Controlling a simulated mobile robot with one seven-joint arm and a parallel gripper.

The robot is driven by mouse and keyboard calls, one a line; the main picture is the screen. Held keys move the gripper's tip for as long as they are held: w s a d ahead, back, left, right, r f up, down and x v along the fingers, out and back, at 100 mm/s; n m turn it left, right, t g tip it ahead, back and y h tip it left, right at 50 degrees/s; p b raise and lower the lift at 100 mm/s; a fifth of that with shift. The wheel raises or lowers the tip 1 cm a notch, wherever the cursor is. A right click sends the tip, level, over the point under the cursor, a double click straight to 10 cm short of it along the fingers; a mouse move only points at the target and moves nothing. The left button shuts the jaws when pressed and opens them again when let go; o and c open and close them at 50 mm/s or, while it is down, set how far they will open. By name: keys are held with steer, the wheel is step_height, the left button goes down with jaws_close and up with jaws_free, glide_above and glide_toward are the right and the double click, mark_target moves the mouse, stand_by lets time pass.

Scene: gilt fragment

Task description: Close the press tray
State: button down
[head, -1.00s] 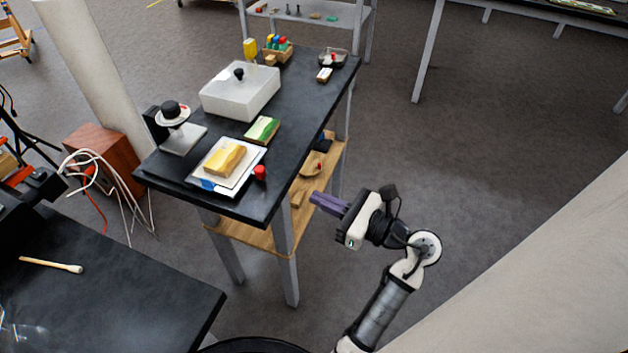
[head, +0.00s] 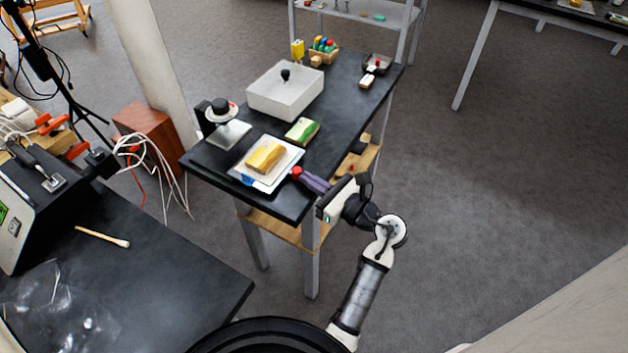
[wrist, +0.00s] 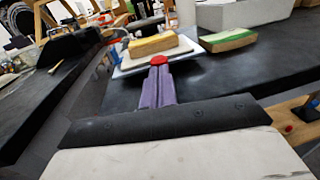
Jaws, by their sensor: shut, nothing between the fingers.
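A white tray (head: 248,177) holds a yellow block (head: 265,157) near the front of the dark table; I take it to be the press tray, but its mechanism does not show. It also shows in the wrist view (wrist: 125,67). A red knob (wrist: 187,60) is at the tray's near side; I cannot tell whether it is fixed to the tray. My gripper (head: 304,176) has purple fingers, shut and empty, their tips at the red knob. They point across the table edge toward the tray. In the wrist view the fingertips (wrist: 160,63) overlap the knob, and contact is unclear.
A green-and-tan block (head: 302,131) lies behind the tray. A white box with a black knob (head: 285,92) and a small stand with a round top (head: 229,134) are farther back. A second dark table (head: 150,280) is at left. Floor right of my arm is clear.

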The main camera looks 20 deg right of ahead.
mark_target(297, 180)
steer(key=shift+w, duration=0.1)
steer(key=shift+a+b+x, duration=0.15)
steer(key=shift+b+x, duration=0.2)
steer(key=shift+x, duration=0.55)
steer(key=shift+a+b+x, duration=0.15)
steer(key=shift+b+x, duration=0.2)
steer(key=shift+x, duration=0.55)
steer(key=shift+s+d, duration=0.15)
steer(key=shift+s, duration=0.1)
